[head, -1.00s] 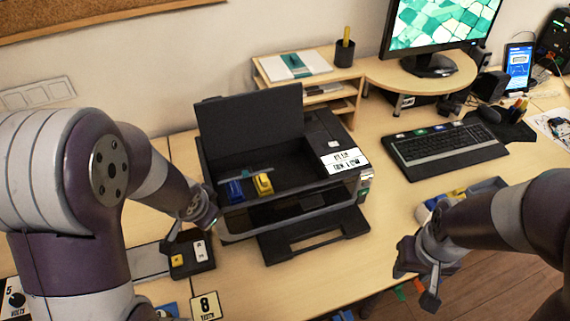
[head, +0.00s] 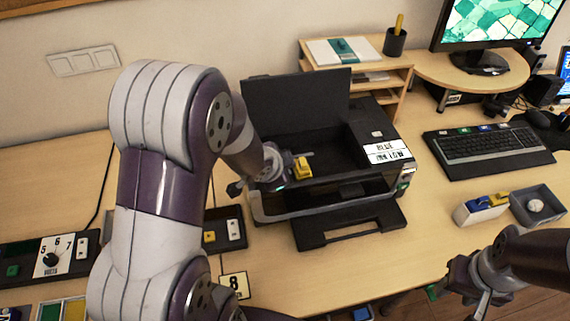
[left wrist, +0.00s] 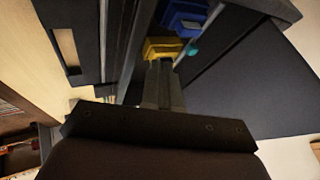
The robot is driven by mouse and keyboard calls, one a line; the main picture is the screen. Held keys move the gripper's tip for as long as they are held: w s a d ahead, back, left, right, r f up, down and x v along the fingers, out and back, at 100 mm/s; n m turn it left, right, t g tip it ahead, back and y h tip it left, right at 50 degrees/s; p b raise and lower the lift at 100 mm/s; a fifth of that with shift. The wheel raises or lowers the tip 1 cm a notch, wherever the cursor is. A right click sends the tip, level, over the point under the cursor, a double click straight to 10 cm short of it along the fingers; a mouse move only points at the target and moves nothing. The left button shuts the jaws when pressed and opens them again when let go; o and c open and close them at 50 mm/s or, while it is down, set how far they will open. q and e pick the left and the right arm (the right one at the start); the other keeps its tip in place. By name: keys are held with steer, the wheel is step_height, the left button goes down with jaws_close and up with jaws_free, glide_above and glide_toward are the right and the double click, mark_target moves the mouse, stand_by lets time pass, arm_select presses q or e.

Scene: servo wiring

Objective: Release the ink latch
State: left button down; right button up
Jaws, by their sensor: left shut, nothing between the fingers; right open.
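The black printer (head: 262,197) stands with its lid raised. Inside, a yellow cartridge (head: 303,168) shows in the head view and also in the left wrist view (left wrist: 162,47). A blue cartridge (left wrist: 185,16) sits beside it in the left wrist view; in the head view my left gripper covers it. My left gripper (head: 284,168) is over the printer's front opening, shut and empty. Its fingertips (left wrist: 163,68) end close to the yellow cartridge; I cannot tell whether they touch it. My right gripper (head: 470,290) is open and empty beyond the desk's front edge.
A printed label (head: 388,151) is on the printer's right top. The output tray (head: 345,227) sticks out in front. A switch box (head: 223,230) lies left of the printer.

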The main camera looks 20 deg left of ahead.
arm_select(q)
steer(key=b+x, duration=0.1)
steer(key=x, duration=0.5)
steer(key=shift+f, duration=0.1)
steer(key=shift+w+a+r+p, duration=0.2)
steer(key=shift+w+a+p, duration=0.3)
steer(key=shift+w+a, duration=0.1)
steer(key=shift+w+a+r+p, duration=0.25)
steer(key=shift+w+a+p, duration=0.25)
steer(key=shift+w, duration=0.15)
steer(key=shift+w+a+f, duration=0.1)
steer(key=shift+w+a, duration=0.05)
steer(key=shift+w, duration=0.05)
arm_select(e)
steer(key=shift+r, duration=0.1)
steer(key=shift+a, duration=0.1)
